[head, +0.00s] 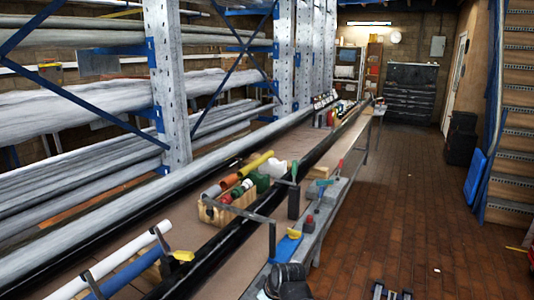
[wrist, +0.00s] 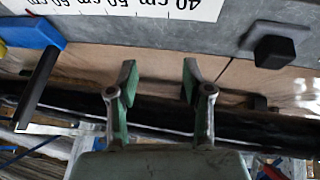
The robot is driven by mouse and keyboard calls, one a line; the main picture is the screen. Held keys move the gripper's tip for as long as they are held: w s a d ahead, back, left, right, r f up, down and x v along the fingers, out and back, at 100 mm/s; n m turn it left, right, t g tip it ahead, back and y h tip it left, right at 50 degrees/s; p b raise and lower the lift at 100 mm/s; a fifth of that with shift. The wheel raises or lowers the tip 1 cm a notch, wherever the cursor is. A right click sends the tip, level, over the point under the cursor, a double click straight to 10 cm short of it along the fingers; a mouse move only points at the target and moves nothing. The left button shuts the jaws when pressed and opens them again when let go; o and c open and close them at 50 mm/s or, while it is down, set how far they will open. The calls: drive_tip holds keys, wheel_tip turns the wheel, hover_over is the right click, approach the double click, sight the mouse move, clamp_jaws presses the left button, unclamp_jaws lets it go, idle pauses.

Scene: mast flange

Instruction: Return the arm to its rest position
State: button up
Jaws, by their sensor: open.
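My gripper (wrist: 159,80) shows in the wrist view with its two greenish fingers spread apart. The gap between them is empty, and neither finger visibly touches anything. A brown board and a long black bar (wrist: 155,113) lie behind the fingers. In the head view I cannot make out the gripper clearly; a dark rounded shape at the bottom middle may be part of my arm.
The wrist view shows a white ruler strip (wrist: 130,8), a black block (wrist: 275,52) and a blue-and-black tool (wrist: 38,75). In the head view, a wooden crate (head: 212,215) of coloured items stands on the long bench. Racks (head: 170,90) stand left; the tiled floor (head: 420,200) is largely clear.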

drive_tip(key=s+d+f+m+g+h, duration=0.2)
drive_tip(key=s+d+f+m, duration=0.35)
drive_tip(key=d+f, duration=0.4)
drive_tip(key=s+d+f+m+g+h, duration=0.25)
drive_tip(key=s+d+f+m, duration=0.35)
drive_tip(key=d+f, duration=0.4)
drive_tip(key=s+f+g+b, duration=0.7)
drive_tip(key=s+f+b, duration=0.3)
drive_tip(key=s+f, duration=1.8)
drive_tip(key=shift+a+f+m+y+b, duration=0.35)
drive_tip(key=shift+a+f+m+b, duration=0.1)
drive_tip(key=shift+f, duration=0.45)
